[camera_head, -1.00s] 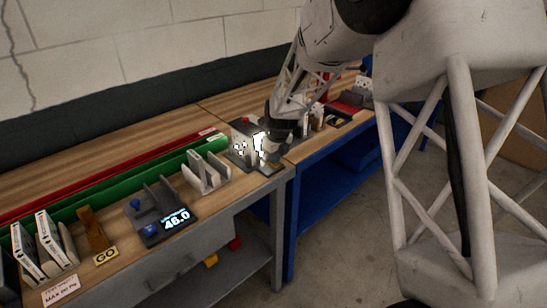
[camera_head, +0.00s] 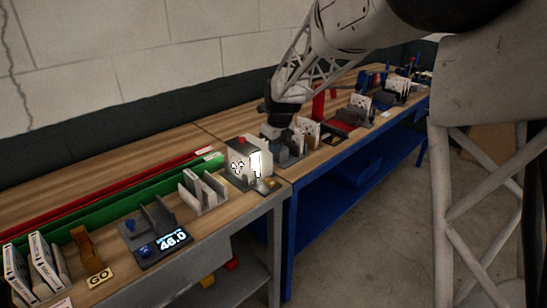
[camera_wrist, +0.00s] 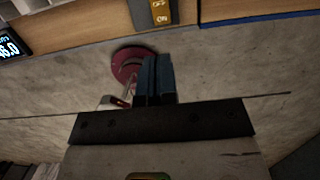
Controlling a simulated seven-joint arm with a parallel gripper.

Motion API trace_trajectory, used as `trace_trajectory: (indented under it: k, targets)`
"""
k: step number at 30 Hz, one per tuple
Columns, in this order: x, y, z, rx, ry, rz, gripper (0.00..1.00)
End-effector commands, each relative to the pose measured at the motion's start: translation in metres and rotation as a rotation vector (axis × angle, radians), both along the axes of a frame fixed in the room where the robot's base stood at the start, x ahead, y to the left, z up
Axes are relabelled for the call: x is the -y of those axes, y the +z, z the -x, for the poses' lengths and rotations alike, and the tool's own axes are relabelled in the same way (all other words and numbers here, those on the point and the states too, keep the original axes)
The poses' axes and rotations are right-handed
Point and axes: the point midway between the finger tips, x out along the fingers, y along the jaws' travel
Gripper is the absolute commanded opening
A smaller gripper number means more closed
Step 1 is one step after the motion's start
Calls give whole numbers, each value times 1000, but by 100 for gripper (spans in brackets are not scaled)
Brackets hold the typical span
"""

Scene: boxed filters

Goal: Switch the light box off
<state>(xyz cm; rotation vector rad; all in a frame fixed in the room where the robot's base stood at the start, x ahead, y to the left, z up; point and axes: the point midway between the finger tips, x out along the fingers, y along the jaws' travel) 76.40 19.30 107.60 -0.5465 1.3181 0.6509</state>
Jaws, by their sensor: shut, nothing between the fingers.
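The light box (camera_head: 240,161) is a pale grey box near the right end of the near bench, with a red knob (camera_head: 241,140) on top. Its front panel (camera_head: 256,164) glows white. A small switch plate stands at its foot by the bench edge (camera_head: 268,185); in the wrist view the plate (camera_wrist: 160,13), marked OFF and ON, is at the top edge, partly cut off. My gripper (camera_wrist: 157,75) is shut and empty, its blue fingers short of the plate in that picture. In the head view, my gripper is right of the box; its fingertips are hard to make out.
A display reading 46.0 (camera_head: 172,240) and a slotted grey rack (camera_head: 203,193) stand left of the box. Card holders (camera_head: 308,131) stand close on the right, on the blue bench. A red round thing (camera_wrist: 130,63) shows behind my fingers. Floor in front is clear.

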Motion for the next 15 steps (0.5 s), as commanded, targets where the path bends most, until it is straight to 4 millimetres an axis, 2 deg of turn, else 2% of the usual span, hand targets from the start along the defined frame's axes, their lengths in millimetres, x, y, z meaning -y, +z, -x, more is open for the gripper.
trace_trajectory:
  k: [6, 15]
  targets:
    - [1, 11, 1, 0, 0, 0, 0]
    - [2, 12, 1, 0, 0, 0, 0]
